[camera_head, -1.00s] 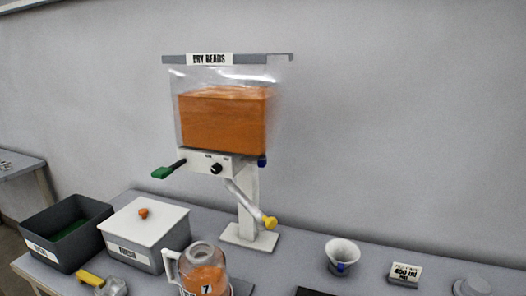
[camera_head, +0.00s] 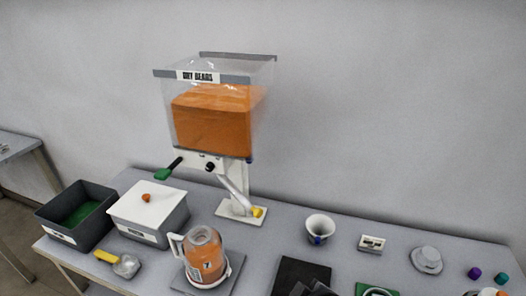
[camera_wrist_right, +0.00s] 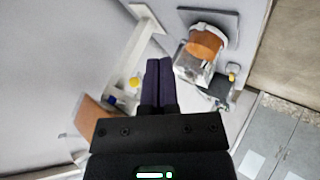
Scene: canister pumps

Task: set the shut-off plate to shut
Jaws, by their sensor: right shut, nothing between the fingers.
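The bead dispenser has a clear hopper (camera_head: 213,118) with orange beads, labelled DRY BEADS. Under it, a dark bar with a green handle (camera_head: 165,174), seemingly the shut-off plate, sticks out to the left of the white body. A black knob (camera_head: 210,166) is on the body's front. The slanted spout ends in a yellow tip (camera_head: 257,212), which also shows in the right wrist view (camera_wrist_right: 134,83). My right gripper (camera_wrist_right: 159,62) is shut and empty, pointing between the spout tip and the jug. My left gripper is not in view.
A jug of orange beads (camera_head: 206,262) stands on a grey pad, front left of the spout. A lidded white box (camera_head: 149,203), dark bin (camera_head: 63,211) and yellow-handled scoop (camera_head: 125,265) are left. A white cup (camera_head: 319,227) and label block (camera_head: 371,243) stand right.

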